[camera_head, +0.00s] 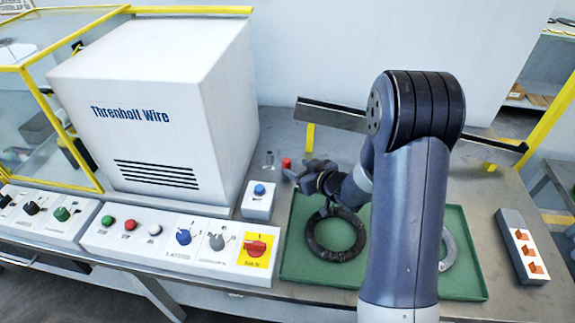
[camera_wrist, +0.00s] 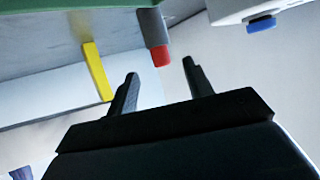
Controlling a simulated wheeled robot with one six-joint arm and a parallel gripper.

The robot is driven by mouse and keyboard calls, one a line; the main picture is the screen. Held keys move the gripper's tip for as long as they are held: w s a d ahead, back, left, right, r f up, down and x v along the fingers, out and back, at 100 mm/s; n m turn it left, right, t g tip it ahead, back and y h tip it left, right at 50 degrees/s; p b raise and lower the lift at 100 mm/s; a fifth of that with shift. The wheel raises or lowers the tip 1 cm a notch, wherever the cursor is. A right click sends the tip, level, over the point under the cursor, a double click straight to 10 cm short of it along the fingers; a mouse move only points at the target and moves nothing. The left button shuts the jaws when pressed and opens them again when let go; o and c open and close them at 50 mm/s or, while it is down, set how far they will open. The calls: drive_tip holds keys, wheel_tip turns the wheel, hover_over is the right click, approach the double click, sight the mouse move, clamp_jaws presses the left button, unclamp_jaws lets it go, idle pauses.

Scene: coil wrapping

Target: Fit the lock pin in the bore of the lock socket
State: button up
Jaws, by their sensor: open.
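A small red-topped grey cylinder, which looks like the lock pin (camera_head: 286,162), stands upright on the table behind the green tray. It shows in the wrist view (camera_wrist: 155,38) just beyond the gap between my fingers. My gripper (camera_head: 296,169) is open and empty close beside it; both fingers show apart in the wrist view (camera_wrist: 160,70).
A white box with a blue button (camera_head: 258,200) stands just left of the green tray (camera_head: 300,270). A dark ring (camera_head: 318,245) lies in the tray. A large white machine (camera_head: 150,110) stands left. A grey rail (camera_head: 330,115) crosses behind.

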sight(289, 163)
drive_tip(key=x, duration=0.3)
drive_tip(key=p+x, duration=0.1)
drive_tip(key=x, duration=0.1)
drive_tip(key=shift+w+a+r, duration=0.15)
drive_tip(key=shift+r, duration=0.05)
clamp_jaws()
idle(0.3)
